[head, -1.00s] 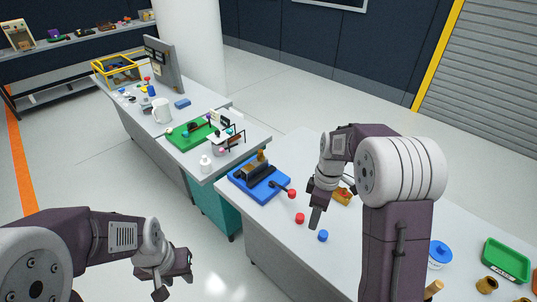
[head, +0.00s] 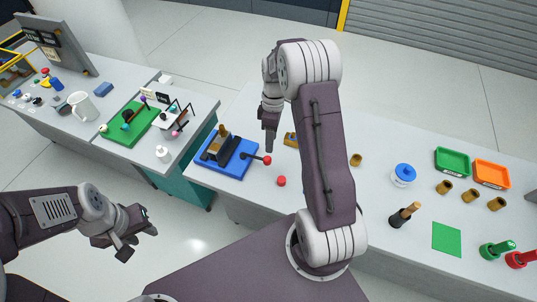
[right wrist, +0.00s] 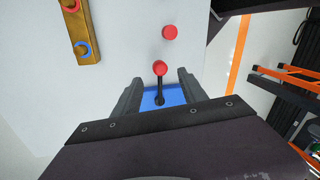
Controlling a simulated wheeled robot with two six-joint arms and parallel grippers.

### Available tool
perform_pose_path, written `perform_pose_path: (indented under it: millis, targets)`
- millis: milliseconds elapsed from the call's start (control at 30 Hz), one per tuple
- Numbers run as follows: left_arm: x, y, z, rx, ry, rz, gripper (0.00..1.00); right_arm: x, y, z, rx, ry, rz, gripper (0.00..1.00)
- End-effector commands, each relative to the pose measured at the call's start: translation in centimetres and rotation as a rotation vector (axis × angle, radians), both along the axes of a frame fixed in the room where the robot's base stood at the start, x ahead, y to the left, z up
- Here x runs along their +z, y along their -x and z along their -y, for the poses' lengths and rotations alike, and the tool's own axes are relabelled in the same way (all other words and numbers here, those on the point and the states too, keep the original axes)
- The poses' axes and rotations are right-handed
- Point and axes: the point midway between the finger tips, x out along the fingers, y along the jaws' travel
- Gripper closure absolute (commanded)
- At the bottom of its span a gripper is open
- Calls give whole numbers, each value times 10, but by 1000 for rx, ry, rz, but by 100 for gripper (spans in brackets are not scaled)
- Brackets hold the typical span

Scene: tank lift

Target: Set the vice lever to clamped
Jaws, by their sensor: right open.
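The vice (head: 222,146) stands on a blue base (head: 239,164) at the left end of the near table. Its black lever ends in a red knob (head: 267,160) and points right, away from the vice. In the right wrist view the lever's red knob (right wrist: 160,68) lies between the open fingers of my right gripper (right wrist: 160,78), with no visible contact. In the head view my right gripper (head: 269,138) points down just behind the knob. My left gripper (head: 139,238) is open and empty, left of the table over the floor.
A loose red piece (head: 281,181) lies near the lever; it also shows in the right wrist view (right wrist: 170,32). A wooden block (right wrist: 87,32) with coloured rings lies close by. A green tray (head: 452,162) and an orange tray (head: 491,174) stand at the right.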

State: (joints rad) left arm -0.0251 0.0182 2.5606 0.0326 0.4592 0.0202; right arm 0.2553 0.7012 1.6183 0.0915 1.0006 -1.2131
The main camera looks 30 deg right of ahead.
Motion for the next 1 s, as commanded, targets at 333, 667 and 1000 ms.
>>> perform_pose_path:
  millis: [333, 667, 1000]
  targets:
    - [16, 0, 0, 0, 0, 0, 64, -60, 11, -9, 2, -2, -7, 50]
    - [20, 0, 0, 0, 0, 0, 64, -89, 13, -12, 2, 0, 0, 50]
    - [19, 0, 0, 0, 0, 0, 64, -88, 13, -12, 2, 0, 0, 100]
